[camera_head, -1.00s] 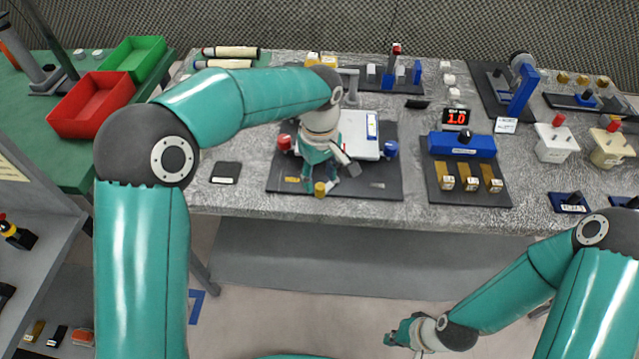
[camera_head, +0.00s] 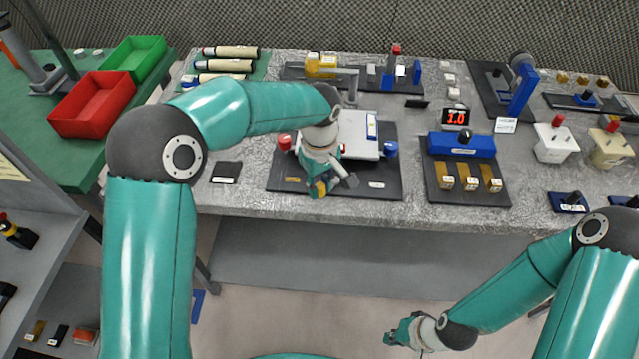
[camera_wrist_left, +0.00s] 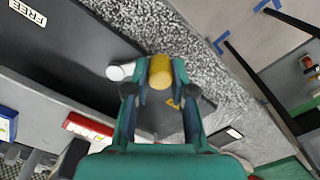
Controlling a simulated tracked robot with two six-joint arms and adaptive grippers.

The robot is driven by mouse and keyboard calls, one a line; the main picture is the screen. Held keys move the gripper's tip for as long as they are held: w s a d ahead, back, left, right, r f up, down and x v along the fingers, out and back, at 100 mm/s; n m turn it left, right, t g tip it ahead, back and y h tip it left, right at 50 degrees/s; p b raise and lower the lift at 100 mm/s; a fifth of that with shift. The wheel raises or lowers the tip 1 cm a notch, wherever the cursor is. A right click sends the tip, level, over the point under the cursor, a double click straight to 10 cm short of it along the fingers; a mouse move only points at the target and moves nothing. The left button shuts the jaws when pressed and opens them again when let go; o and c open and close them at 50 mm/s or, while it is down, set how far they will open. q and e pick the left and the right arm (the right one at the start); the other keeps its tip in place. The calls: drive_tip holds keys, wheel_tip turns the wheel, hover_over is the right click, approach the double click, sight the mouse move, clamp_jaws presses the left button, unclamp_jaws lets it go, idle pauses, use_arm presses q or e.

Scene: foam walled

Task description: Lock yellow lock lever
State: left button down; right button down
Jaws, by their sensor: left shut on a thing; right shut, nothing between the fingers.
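The yellow lock lever shows as a yellow knob (camera_head: 320,187) at the front edge of a dark board (camera_head: 385,176) on the table. In the left wrist view its yellow end (camera_wrist_left: 160,72) sits between my left fingertips. My left gripper (camera_head: 322,184) points down over the board and is shut on the yellow lever; the gripper hides much of the lever's base. A white round piece (camera_wrist_left: 120,72) lies just beside the fingers. A "FREE" label (camera_wrist_left: 28,12) is on the dark surface. My right gripper (camera_head: 392,336) is shut and empty, low in front of the table.
A red knob (camera_head: 284,142) and a blue knob (camera_head: 391,148) flank a white block (camera_head: 358,132) behind my left gripper. A blue block with brass tabs (camera_head: 462,145) stands to the right. A dark pad (camera_head: 225,172) lies left of the board.

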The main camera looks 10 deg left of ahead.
use_arm(q)
drive_tip(key=shift+w+a+m, duration=0.1)
drive_tip(key=shift+m, duration=0.2)
drive_tip(key=shift+w+a+r+m, duration=0.1)
drive_tip(key=shift+w+a+m, duration=0.1)
drive_tip(key=shift+m, duration=0.4)
drive_tip(key=shift+w+a+m, duration=0.15)
drive_tip(key=shift+a+m, duration=0.05)
drive_tip(key=shift+m, duration=0.4)
drive_tip(key=m, duration=0.1)
drive_tip(key=w+m+p, duration=0.1)
drive_tip(key=shift+a+m, duration=0.3)
drive_tip(key=shift+a, duration=0.05)
drive_tip(key=m, duration=0.1)
drive_tip(key=w+m+p, duration=0.1)
drive_tip(key=m, duration=0.1)
drive_tip(key=w+m, duration=0.1)
drive_tip(key=m, duration=0.1)
drive_tip(key=shift+w+a, duration=0.1)
drive_tip(key=shift+a, duration=0.2)
drive_tip(key=c, duration=1)
unclamp_jaws()
